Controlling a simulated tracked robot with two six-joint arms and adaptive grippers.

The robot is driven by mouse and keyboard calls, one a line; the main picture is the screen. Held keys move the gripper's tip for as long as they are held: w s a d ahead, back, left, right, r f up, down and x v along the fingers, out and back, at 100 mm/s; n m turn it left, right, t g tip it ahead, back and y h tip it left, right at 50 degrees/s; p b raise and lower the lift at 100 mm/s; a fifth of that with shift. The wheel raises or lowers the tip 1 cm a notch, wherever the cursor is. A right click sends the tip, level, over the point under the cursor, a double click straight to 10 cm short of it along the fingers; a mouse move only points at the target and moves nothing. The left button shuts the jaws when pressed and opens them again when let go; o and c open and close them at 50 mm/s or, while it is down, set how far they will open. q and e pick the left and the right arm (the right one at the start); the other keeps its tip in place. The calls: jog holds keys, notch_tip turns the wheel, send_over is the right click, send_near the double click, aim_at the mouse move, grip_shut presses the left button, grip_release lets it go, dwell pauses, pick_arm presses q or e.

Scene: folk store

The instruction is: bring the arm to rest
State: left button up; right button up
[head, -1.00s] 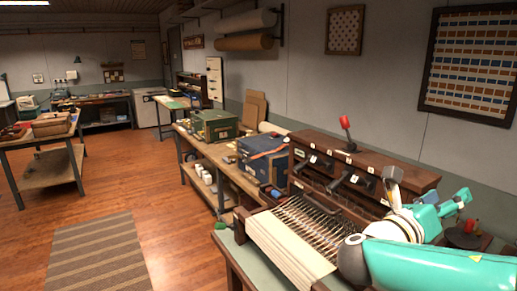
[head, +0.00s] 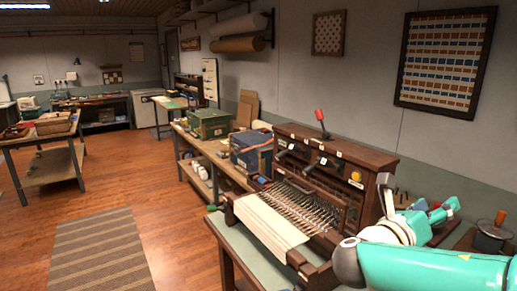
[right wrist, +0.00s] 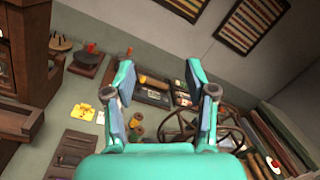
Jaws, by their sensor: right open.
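My right arm reaches in from the lower right of the head view. Its teal gripper (head: 442,212) is beyond the white wrist, partly hidden by it, beside the right end of the wooden loom (head: 372,158). In the right wrist view the two fingers of the right gripper (right wrist: 162,68) stand wide apart with nothing between them. They show over a bench top with small items, and I cannot tell their height above it. My left gripper is in neither view.
The loom with its pale warp (head: 270,222) stands close in front. A dark round pot (head: 490,236) is right of the gripper. In the right wrist view a spoked wheel (right wrist: 205,125) and spools lie beyond the fingers. Open floor (head: 170,230) is at the left.

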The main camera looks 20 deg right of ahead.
jog(key=w+a+f+y, duration=0.2)
jog(key=f+y, duration=0.2)
jog(key=f, duration=0.6)
jog(key=w+a+f+y, duration=0.3)
jog(key=f, duration=0.8)
jog(key=s+a+f+m+g+y, duration=0.1)
jog(key=s+a+f+m+y, duration=0.3)
jog(key=a+f+m, duration=0.5)
jog(key=s+a+f+m+y, duration=0.5)
jog(key=a+f+m, duration=0.5)
jog(key=f, duration=0.4)
jog(key=s+a+f+m+g+y, duration=0.1)
jog(key=s+a+f+m+y, duration=0.3)
jog(key=a+f+m, duration=0.5)
notch_tip(320, 180, down, 3)
jog(key=a+y, duration=0.2)
jog(key=a, duration=0.1)
jog(key=shift+s+f+g+y, duration=0.2)
jog(key=shift+s+g+y, duration=0.1)
jog(key=shift+y, duration=0.1)
